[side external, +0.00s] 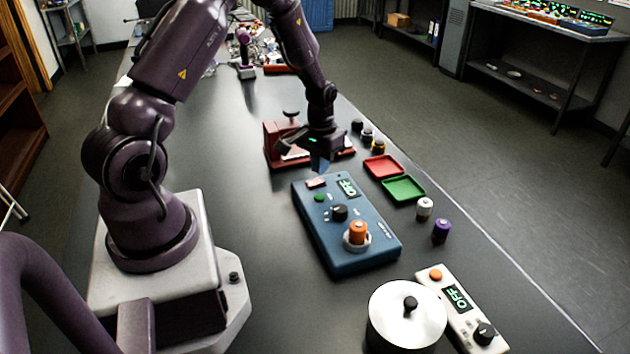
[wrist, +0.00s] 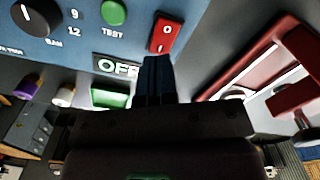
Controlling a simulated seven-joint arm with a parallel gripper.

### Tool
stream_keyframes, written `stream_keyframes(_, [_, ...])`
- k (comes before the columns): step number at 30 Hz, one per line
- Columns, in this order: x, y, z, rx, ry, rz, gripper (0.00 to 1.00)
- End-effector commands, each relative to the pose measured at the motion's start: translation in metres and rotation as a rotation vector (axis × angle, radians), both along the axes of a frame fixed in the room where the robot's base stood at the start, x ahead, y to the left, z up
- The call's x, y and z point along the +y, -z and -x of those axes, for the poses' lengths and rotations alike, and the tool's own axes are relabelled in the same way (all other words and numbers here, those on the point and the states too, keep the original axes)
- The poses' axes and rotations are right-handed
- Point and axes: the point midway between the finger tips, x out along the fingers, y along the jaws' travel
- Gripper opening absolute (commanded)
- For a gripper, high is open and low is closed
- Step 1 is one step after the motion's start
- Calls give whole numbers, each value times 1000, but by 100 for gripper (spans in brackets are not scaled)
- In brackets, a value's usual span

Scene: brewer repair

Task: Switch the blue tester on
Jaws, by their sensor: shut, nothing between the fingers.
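The blue tester (side external: 375,255) sits on the dark bench, and its display (side external: 348,187) reads OFF. In the wrist view its red rocker switch (wrist: 166,33) is marked 0 and I, beside the green TEST button (wrist: 113,12) and the OFF display (wrist: 118,68). A black knob (side external: 339,212) and an orange cylinder (side external: 358,229) in a pale socket are on its top. My gripper (side external: 319,166) is shut and empty, pointing down at the tester's far end. In the wrist view its fingertips (wrist: 157,62) are at the switch's I end; I cannot tell whether they touch.
A red device (side external: 275,130) stands just behind my gripper. A red tray (side external: 382,166), a green tray (side external: 403,188), and white (side external: 424,208) and purple (side external: 441,230) cylinders are to the right. A lidded pot (side external: 405,325) and white panel (side external: 436,288) are in front.

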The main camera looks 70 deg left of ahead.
Motion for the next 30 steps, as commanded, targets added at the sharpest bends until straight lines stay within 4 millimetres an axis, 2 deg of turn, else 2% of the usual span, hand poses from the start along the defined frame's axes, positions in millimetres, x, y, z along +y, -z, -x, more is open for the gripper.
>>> stream_keyframes(30, [0,14,0,0,0,0,0])
